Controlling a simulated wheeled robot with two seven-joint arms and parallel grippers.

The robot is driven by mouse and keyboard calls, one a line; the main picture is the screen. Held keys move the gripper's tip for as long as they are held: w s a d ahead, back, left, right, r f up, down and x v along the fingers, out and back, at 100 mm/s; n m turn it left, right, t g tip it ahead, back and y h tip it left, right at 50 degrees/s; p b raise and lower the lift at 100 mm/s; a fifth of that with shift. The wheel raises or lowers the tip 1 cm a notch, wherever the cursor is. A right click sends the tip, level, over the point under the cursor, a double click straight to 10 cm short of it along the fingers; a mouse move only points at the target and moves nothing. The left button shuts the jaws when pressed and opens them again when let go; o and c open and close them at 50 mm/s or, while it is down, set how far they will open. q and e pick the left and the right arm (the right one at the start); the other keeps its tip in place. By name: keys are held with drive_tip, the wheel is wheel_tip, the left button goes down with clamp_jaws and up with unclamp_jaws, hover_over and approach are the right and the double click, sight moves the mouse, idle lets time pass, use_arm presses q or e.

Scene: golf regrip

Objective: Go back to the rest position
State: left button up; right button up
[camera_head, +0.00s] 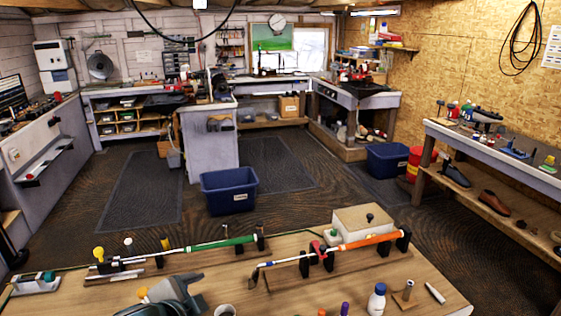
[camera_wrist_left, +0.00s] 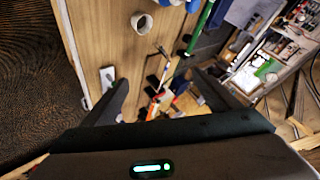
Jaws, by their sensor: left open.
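My left gripper (camera_wrist_left: 158,80) is open in the left wrist view, its two dark fingers spread with nothing held between them. In the head view my left gripper (camera_head: 172,293) shows at the bottom left, over the near part of the wooden table (camera_head: 285,252). A club with a green grip (camera_head: 226,243) lies across dark stands at the back left of the table. A club with an orange grip (camera_head: 370,243) rests on dark stands to the right. My right gripper is in neither view.
A cup (camera_head: 225,311), a white bottle (camera_head: 377,299) and small items stand along the near table edge. A beige box (camera_head: 362,222) sits at the back right. Blue bins (camera_head: 229,190) stand on the floor beyond. The table's left middle has some bare wood.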

use_arm(q)
drive_tip(key=s+f+n+g, duration=0.3)
drive_tip(key=s+f+n, duration=0.3)
drive_tip(key=s+f, duration=0.75)
drive_tip(key=s+a+f+n+g+y, duration=0.1)
drive_tip(key=s+a+f+n+g, duration=0.1)
drive_tip(key=s+a+f, duration=0.35)
drive_tip(key=s+a+f+n+g+y, duration=0.1)
drive_tip(key=s+a+f+n, duration=0.1)
drive_tip(key=s+f, duration=0.55)
wheel_tip(320, 180, down, 33)
drive_tip(key=s+g+b, duration=0.1)
drive_tip(key=b, duration=0.6)
drive_tip(key=s+a+f+b, duration=0.1)
drive_tip(key=s+f+b, duration=0.3)
drive_tip(key=s+f, duration=0.5)
drive_tip(key=s+a+f+g+b, duration=0.1)
drive_tip(key=s+f+b, duration=0.3)
drive_tip(key=s+f, duration=0.6)
wheel_tip(320, 180, down, 8)
drive_tip(key=shift+a+r+m+g, duration=0.1)
drive_tip(key=shift+a+m+g, duration=0.2)
drive_tip(key=shift+a, duration=0.3)
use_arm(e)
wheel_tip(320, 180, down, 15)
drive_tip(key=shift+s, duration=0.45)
